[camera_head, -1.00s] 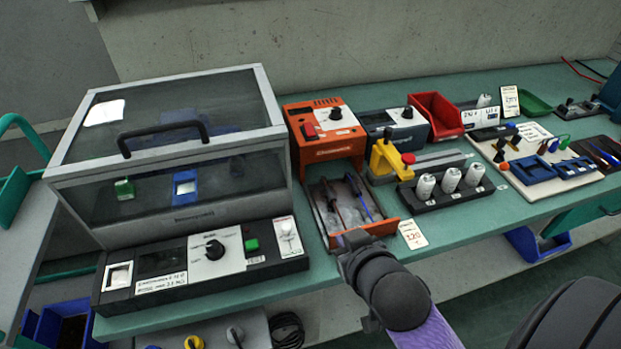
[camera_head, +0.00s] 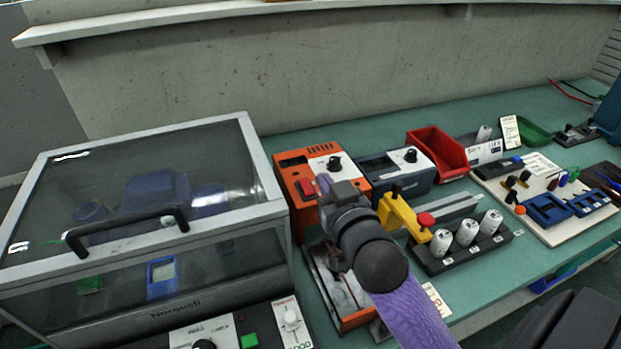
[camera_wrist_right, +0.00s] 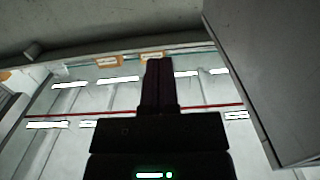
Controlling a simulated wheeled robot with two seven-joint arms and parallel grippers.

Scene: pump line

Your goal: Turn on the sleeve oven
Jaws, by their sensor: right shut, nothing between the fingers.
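An orange box unit (camera_head: 284,176), which I take for the sleeve oven, stands on the bench right of the glass-lidded case. Its top has a red rocker switch (camera_head: 307,187) and a white panel with a black knob (camera_head: 334,163). My right gripper (camera_head: 335,190) is shut and empty, in front of the unit and just right of the red switch in the picture; contact cannot be told. The gripper and wrist hide part of the unit's front and the tray below. In the right wrist view the shut fingers (camera_wrist_right: 158,80) hold nothing. My left gripper is out of view.
A glass-lidded case (camera_head: 180,290) with a black handle stands at left. The tray (camera_head: 350,318) sits below my wrist.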

